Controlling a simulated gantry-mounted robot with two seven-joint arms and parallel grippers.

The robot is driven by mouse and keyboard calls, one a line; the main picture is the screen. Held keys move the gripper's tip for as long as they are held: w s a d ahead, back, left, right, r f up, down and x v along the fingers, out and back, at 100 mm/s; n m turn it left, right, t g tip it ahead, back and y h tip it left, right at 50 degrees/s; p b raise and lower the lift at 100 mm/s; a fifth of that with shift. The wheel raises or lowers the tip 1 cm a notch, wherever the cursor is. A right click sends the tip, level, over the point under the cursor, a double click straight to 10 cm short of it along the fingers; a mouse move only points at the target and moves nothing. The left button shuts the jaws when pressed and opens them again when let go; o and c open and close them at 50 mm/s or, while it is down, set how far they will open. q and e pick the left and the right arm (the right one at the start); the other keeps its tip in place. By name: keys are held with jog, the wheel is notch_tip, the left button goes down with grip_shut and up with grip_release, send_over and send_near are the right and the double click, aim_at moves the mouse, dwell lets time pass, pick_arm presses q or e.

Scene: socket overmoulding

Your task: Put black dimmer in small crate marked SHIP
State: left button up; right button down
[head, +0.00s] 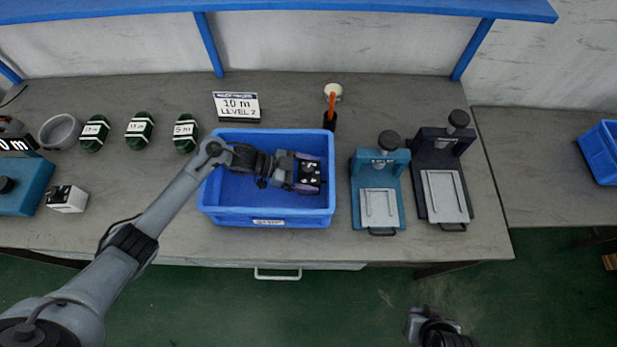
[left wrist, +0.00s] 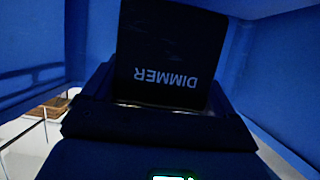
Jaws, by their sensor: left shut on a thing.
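My left gripper (head: 296,172) reaches over the blue crate (head: 268,216) from the left and is shut on the black dimmer (head: 309,177). The dimmer shows as a small dark block with white marks, inside the crate's outline. In the left wrist view the dimmer (left wrist: 172,40) stands between the fingers, its word DIMMER upside down. Blue crate walls (left wrist: 285,75) rise on both sides of it there. The small label on the crate's front is too small to read. My right gripper (head: 432,325) is at the bottom edge, away from the bench; its jaws are unclear.
Two press-like fixtures, one teal (head: 379,190) and one dark (head: 441,175), stand right of the crate. Several green coils (head: 139,130) lie at the left. Another blue crate (head: 602,150) is at the far right.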

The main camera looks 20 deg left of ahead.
pick_arm(q)
notch_tip(320, 180, down, 3)
jog(key=shift+r, duration=0.2)
jog(key=shift+f, duration=0.1)
jog(key=shift+f+b, duration=0.15)
jog(key=shift+b, duration=0.25)
jog(key=o, duration=0.9)
jog(key=shift+c, duration=0.2)
